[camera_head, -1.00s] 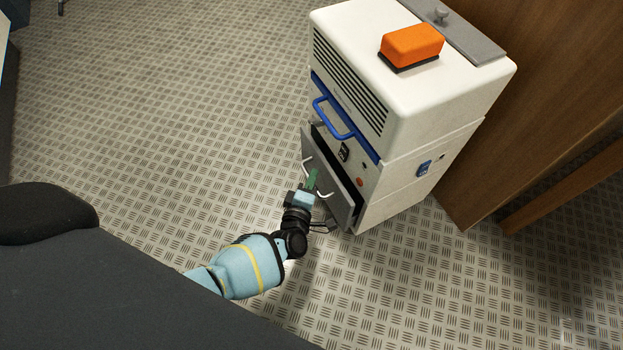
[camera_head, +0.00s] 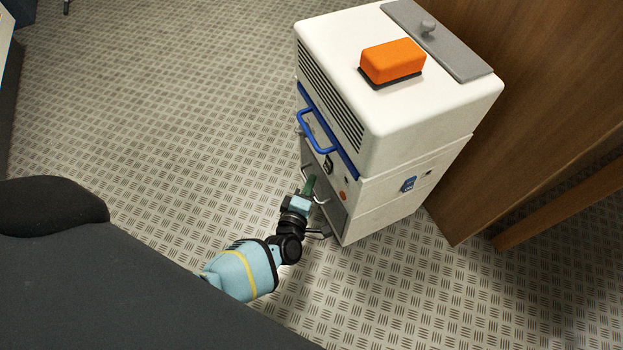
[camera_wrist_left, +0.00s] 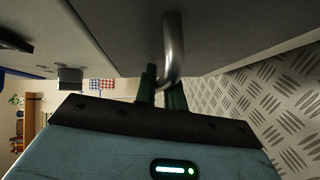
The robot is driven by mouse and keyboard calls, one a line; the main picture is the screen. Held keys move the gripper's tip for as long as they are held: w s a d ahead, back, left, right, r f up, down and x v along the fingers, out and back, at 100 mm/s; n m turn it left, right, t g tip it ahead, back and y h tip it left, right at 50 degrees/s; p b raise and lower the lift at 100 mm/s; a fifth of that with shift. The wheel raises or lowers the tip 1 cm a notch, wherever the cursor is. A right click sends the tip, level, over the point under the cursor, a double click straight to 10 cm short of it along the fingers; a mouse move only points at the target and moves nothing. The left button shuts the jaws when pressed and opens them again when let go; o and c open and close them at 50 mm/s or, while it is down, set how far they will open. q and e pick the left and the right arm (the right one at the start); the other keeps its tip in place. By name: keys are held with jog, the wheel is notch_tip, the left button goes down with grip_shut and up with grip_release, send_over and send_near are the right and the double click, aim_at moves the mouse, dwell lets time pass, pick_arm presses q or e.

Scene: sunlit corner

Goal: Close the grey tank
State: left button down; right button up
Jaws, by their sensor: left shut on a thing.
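The grey tank (camera_head: 334,213) is the low drawer-like front of a white machine (camera_head: 400,110). In the head view its front now sits close to the machine's body; I cannot tell whether it is fully flush. My left gripper (camera_head: 309,186) is at the tank's front, shut on its metal handle. In the left wrist view the green fingers (camera_wrist_left: 160,90) hold the curved metal handle (camera_wrist_left: 173,50), and the tank's grey face (camera_wrist_left: 235,30) fills the top. My right gripper is not in view.
A blue handle (camera_head: 316,132) sticks out above the tank. An orange sponge-like block (camera_head: 392,61) lies on the machine's top beside a grey lid (camera_head: 440,40). A brown wooden panel (camera_head: 520,120) stands to the right. The patterned floor (camera_head: 180,120) at the left is clear.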

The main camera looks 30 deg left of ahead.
pick_arm(q)
jog(key=shift+w+d+r, duration=0.1)
jog(key=shift+w+d, duration=0.05)
jog(key=shift+w, duration=0.05)
jog(key=c, duration=1.8)
grip_release()
jog(key=shift+o, duration=0.2)
jog(key=s+d+p, duration=0.1)
jog(key=s+p, duration=0.2)
jog(key=s, duration=0.5)
jog(key=shift+r, duration=0.45)
jog(key=shift+p, duration=0.3)
